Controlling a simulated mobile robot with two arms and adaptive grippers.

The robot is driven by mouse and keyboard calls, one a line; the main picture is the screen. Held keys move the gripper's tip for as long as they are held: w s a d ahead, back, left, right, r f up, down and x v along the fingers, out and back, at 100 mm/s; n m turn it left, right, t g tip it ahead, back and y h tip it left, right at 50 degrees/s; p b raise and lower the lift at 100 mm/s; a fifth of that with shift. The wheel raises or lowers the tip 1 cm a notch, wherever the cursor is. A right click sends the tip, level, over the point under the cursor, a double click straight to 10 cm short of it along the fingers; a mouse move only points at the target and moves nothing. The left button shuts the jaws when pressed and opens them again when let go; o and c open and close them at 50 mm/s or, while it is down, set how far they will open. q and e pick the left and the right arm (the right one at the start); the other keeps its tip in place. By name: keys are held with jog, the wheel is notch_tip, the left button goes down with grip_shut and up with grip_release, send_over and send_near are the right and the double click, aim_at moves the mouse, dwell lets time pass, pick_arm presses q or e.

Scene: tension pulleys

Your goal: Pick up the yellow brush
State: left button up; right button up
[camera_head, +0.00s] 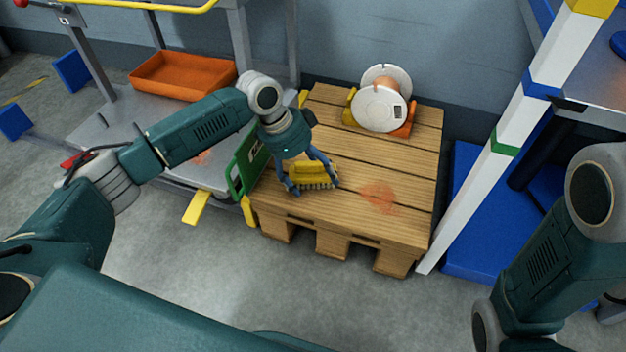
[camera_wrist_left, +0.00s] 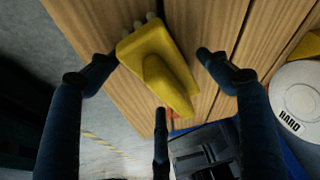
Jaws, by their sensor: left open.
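The yellow brush (camera_head: 314,174) lies on the wooden pallet stack (camera_head: 400,190), near its left side. It has a raised yellow handle and pale bristles along its lower edge. My left gripper (camera_head: 308,188) is open above the brush, its blue fingers on both sides of it. In the left wrist view the brush (camera_wrist_left: 158,65) sits between the spread fingers of the left gripper (camera_wrist_left: 155,80), with a visible gap on the right side. I cannot tell whether the left finger touches it. My right arm shows at the lower right of the head view, but its gripper is out of the picture.
A white cable reel (camera_head: 378,108) stands at the back of the pallets. A reddish stain (camera_head: 379,197) marks the boards right of the brush. A green board (camera_head: 247,163) stands close on the left. A white post (camera_head: 497,150) rises on the right. An orange tray (camera_head: 183,73) is behind my left arm.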

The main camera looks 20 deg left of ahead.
pick_arm(q)
jog(key=c, duration=1.5)
jog(key=shift+o, duration=0.2)
